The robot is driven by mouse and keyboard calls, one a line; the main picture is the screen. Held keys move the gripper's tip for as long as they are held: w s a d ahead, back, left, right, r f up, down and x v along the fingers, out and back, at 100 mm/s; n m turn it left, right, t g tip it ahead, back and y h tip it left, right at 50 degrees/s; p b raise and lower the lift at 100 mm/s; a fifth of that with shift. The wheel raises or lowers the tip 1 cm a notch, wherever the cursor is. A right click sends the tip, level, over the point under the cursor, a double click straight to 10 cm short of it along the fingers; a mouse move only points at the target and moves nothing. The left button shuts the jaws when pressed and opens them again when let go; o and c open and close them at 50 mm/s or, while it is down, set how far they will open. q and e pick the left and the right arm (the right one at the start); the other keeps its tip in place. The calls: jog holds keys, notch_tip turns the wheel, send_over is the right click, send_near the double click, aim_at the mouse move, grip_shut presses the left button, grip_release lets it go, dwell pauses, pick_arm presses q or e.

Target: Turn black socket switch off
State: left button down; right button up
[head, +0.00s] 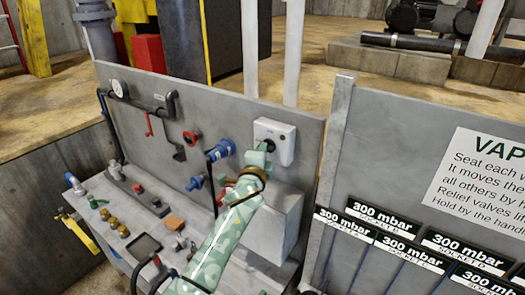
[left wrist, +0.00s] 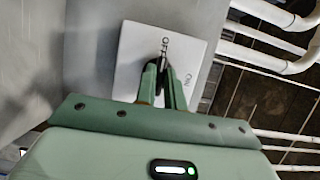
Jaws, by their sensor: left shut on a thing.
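The white switch box (head: 284,132) is mounted on the grey upright panel, and its white face (left wrist: 137,52) fills the middle of the left wrist view. A dark switch handle (left wrist: 164,60) stands out from this face, with small lettering above it and to its right. My left gripper (left wrist: 165,72) is shut on the handle; its green fingers cover much of it. In the head view my left gripper (head: 257,161) is at the lower part of the box and hides part of the switch. My right gripper is not in view.
Blue connectors (head: 221,150) and a red fitting (head: 192,137) project from the panel left of the box. A grey box (head: 278,220) juts out below it. A second panel with 300 mbar labels (head: 384,217) stands at the right. White pipes (left wrist: 265,40) run right of the switch.

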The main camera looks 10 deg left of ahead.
pick_arm(q)
jog(key=c, duration=1.5)
grip_release()
jog(key=s+b, duration=0.1)
jog(key=s, duration=1.5)
jog(key=shift+s, duration=0.15)
jog(key=shift+f, duration=0.1)
